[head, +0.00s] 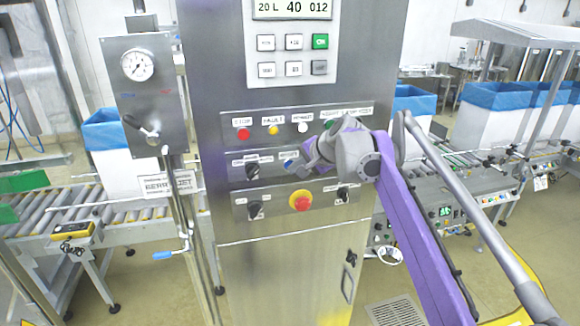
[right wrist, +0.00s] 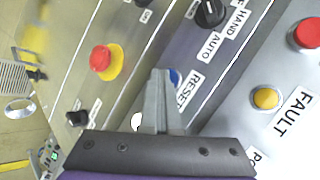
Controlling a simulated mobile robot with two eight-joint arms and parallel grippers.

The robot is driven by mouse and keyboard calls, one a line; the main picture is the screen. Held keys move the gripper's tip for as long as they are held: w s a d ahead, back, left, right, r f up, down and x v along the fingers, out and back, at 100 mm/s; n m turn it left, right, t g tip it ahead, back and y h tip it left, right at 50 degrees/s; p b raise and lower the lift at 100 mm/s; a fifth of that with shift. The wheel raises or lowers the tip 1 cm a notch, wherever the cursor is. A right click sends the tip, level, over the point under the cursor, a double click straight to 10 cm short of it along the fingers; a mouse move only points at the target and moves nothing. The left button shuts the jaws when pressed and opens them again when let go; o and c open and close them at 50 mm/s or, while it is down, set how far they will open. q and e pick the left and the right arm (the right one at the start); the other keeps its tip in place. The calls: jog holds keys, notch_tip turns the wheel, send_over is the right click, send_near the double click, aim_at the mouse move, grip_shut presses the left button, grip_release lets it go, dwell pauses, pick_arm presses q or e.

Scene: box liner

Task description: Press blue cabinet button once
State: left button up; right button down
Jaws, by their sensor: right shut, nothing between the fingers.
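The steel control cabinet (head: 292,245) stands in the middle of the head view. Its blue button (head: 288,163) sits in the middle row of controls, left of my right gripper (head: 297,166). In the right wrist view the blue button (right wrist: 174,76) shows beside the RESET label, mostly hidden behind the fingertips of my right gripper (right wrist: 161,75). The fingers are shut together with nothing between them. The tips are at or very near the button; I cannot tell whether they touch it. My left gripper is not in view.
A red and yellow emergency stop (head: 301,200) and black selector knobs (head: 253,171) lie close by. Red (head: 243,134), yellow and white lamps or buttons sit in the row above. A gauge panel (head: 144,90) stands left; roller conveyors with blue-lined boxes flank the cabinet.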

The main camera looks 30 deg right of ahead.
jog(key=shift+s, duration=0.1)
jog(key=shift+s+a, duration=0.15)
jog(key=shift+s, duration=0.55)
jog(key=s, duration=0.2)
jog(key=s+a, duration=0.1)
jog(key=s, duration=0.1)
jog(key=shift+s+a, duration=0.1)
jog(key=shift+s, duration=0.3)
dwell(0.6)
jog(key=s+a+f+n+g, duration=0.1)
jog(key=s+a+f+n, duration=0.3)
jog(key=s+f, duration=0.4)
jog(key=s+a+f+n+g+h, duration=0.1)
jog(key=s+a+f+n, duration=0.4)
jog(key=s+f, duration=0.3)
jog(key=s+a+f+n+g, duration=0.1)
jog(key=s+a+f+n, duration=0.3)
jog(key=s+f, duration=0.5)
notch_tip(320, 180, down, 3)
jog(key=shift+a+r+n+g+h, duration=0.2)
jog(key=shift+a+n+g+h, duration=0.15)
jog(key=shift+a, duration=0.75)
